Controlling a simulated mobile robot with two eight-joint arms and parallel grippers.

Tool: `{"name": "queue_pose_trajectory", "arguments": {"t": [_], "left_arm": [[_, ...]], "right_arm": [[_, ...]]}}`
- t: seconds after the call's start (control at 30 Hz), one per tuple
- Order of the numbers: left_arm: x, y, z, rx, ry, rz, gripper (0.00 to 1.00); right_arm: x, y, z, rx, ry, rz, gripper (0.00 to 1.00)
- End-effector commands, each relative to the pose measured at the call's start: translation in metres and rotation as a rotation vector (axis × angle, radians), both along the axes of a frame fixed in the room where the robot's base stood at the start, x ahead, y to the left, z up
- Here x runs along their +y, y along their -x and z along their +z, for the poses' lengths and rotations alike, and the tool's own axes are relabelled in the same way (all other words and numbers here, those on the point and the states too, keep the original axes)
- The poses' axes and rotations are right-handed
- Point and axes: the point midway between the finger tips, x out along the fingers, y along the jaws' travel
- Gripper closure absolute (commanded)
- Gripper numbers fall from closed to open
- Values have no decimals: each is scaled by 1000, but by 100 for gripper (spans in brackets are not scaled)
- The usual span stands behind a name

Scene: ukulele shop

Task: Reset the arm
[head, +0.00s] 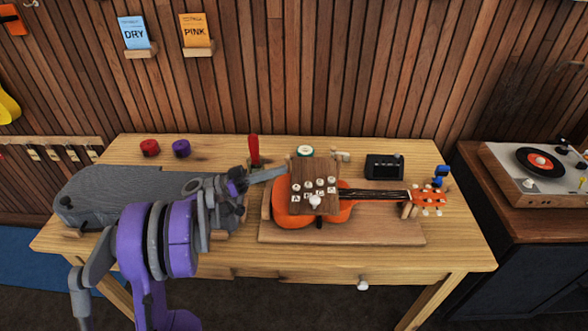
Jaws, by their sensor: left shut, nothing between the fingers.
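My left arm (165,238), purple and grey, reaches in from the lower left over the left part of the wooden table. Its gripper (240,184) is shut and empty, just left of the ukulele and above the table. The arm hides part of a dark grey case (110,190). The orange ukulele (345,208) lies on a wooden board (380,235), its neck pointing right. A brown wooden block with lettered knobs (314,180) covers part of its body. My right gripper is not in view.
A grey flat bar (268,175) lies between the gripper and the block. A red-handled tool (253,148) stands behind it. Red (150,147) and purple (181,148) round pieces and a black box (384,166) are farther back. A turntable (540,170) stands on the right cabinet.

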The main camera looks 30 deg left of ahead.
Motion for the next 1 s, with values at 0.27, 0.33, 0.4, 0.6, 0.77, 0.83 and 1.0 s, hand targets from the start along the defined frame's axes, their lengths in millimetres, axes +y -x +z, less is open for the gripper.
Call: {"name": "queue_pose_trajectory", "arguments": {"t": [0.27,0.33,0.4,0.6,0.77,0.83,1.0], "left_arm": [[15,9,-6,0,1,-1,100],[15,9,-6,0,1,-1,100],[14,9,-6,3,0,-2,100],[-37,-4,-7,194,-36,-51,100],[-126,0,-25,565,-149,-93,100],[-159,13,-37,721,-220,-85,100],[-212,65,-67,1018,-427,6,100]], "right_arm": [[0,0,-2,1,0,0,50],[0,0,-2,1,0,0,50],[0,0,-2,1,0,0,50],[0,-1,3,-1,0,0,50],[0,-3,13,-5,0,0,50],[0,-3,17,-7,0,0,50],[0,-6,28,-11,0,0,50]]}}
